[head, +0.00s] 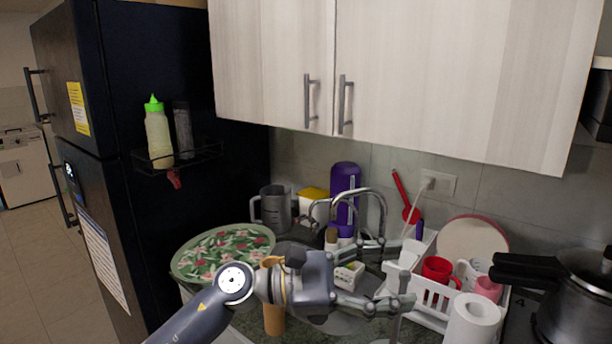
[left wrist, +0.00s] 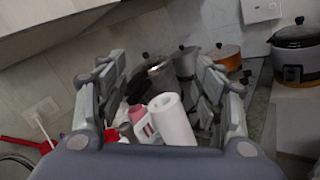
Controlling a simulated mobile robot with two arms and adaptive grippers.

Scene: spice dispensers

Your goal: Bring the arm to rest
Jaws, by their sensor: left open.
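My left arm reaches in from the bottom left in the head view. My left gripper (head: 402,274) is open and empty above the sink area, its fingers spread toward the right. In the left wrist view the open fingers (left wrist: 158,92) frame a paper towel roll (left wrist: 172,120) farther off, not between them in a grip. The roll also shows in the head view (head: 470,322). My right gripper is not in view. The spice dispensers cannot be told for certain; a green-capped bottle (head: 158,135) stands on a rack at the fridge side.
A white dish rack (head: 432,318) with cups stands right of the gripper. A pressure cooker (head: 580,305) is at the far right. A floral round tray (head: 222,252) and an orange cylinder (head: 274,318) are near my arm. Wall cabinets (head: 420,75) hang above; a dark fridge (head: 110,60) stands left.

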